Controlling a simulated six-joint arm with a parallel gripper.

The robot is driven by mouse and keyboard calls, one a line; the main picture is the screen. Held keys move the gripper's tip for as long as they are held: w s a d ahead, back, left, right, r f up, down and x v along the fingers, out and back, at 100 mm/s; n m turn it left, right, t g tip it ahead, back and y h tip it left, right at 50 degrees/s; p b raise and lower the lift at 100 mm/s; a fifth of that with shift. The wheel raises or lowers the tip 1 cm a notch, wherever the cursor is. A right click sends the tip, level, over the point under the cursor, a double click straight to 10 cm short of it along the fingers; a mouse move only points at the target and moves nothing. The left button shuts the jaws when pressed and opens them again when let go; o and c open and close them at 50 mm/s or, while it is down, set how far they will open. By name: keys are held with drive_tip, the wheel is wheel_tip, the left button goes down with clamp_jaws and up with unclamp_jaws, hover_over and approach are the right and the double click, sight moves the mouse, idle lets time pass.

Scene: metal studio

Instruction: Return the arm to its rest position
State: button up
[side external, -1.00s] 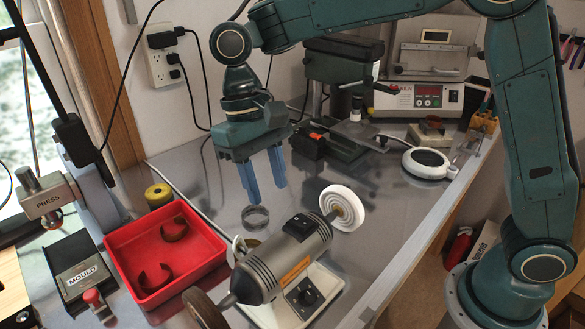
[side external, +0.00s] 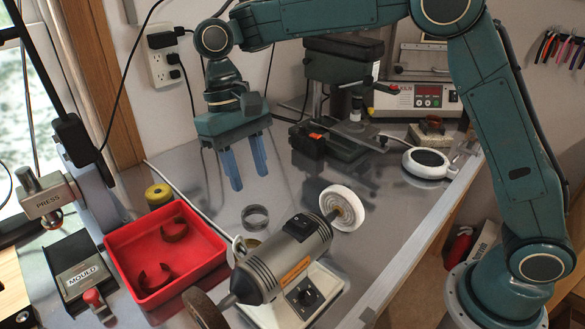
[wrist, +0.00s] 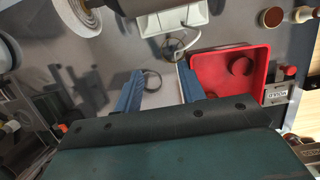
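My gripper (side external: 246,169) hangs above the bench, left of centre in the side view, with its two blue fingers apart and nothing between them. The ring also shows in the wrist view (wrist: 151,80), near the left finger in the picture.
A bench grinder (side external: 285,262) with a white wheel stands at the front. A red tray (side external: 115,243) holds brown curved pieces. A mould block (side external: 82,270) and press (side external: 50,197) stand left. A drill press (side external: 343,75), white round scale (side external: 426,162) and furnace (side external: 425,95) stand behind.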

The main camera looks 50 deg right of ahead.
drive_tip(key=s+d+r+t+y, duration=0.2)
drive_tip(key=s+d+r+t, duration=0.2)
drive_tip(key=s+d+r, duration=0.55)
drive_tip(key=s+d+f+t+h, duration=0.2)
drive_tip(key=s+d+f+t, duration=0.2)
drive_tip(key=s+d, duration=0.6)
drive_tip(key=shift+s+f+t, duration=0.3)
drive_tip(key=shift+s+f, duration=0.4)
drive_tip(key=shift+s, duration=1.1)
